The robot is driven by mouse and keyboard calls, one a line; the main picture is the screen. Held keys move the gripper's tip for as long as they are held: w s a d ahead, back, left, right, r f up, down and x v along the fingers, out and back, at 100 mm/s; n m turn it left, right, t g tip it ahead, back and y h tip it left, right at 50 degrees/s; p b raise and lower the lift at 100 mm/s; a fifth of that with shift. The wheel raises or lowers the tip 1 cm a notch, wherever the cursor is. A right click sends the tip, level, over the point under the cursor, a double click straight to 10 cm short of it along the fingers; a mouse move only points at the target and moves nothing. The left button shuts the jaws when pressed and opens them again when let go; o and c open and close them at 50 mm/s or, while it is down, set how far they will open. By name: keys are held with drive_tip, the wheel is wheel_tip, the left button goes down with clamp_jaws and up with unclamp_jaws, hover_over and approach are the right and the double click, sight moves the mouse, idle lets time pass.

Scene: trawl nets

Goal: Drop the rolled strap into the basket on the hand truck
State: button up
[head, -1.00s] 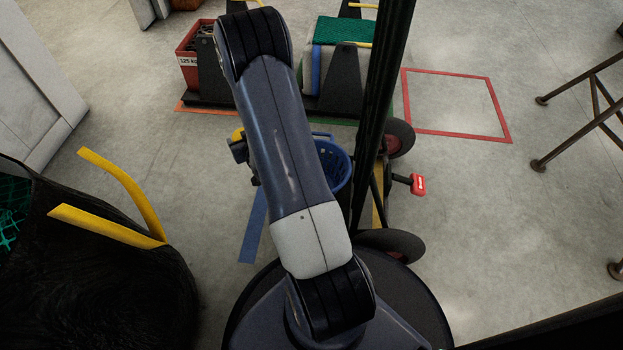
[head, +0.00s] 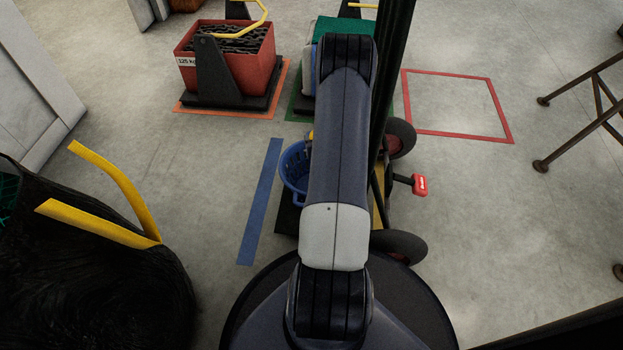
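The blue basket (head: 294,170) stands on the hand truck (head: 287,216), right of the blue floor stripe. My arm hides much of the basket and the truck. The truck's black wheels (head: 399,246) show to the right of my arm. My gripper is hidden behind my arm, and I cannot see its fingers. The rolled strap is not visible in this view.
A red crate (head: 228,71) with dark contents stands on a black base at the back left. A black bag with yellow straps (head: 110,205) is at the left. A rusty metal stand (head: 585,125) is at the right. The red-outlined floor square (head: 455,103) is empty.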

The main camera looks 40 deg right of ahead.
wheel_tip(320, 180, down, 5)
drive_tip(key=b, duration=0.2)
drive_tip(key=shift+f+b, duration=0.1)
drive_tip(key=shift+b, duration=0.2)
drive_tip(key=o, duration=1.2)
drive_tip(key=shift+c, duration=0.2)
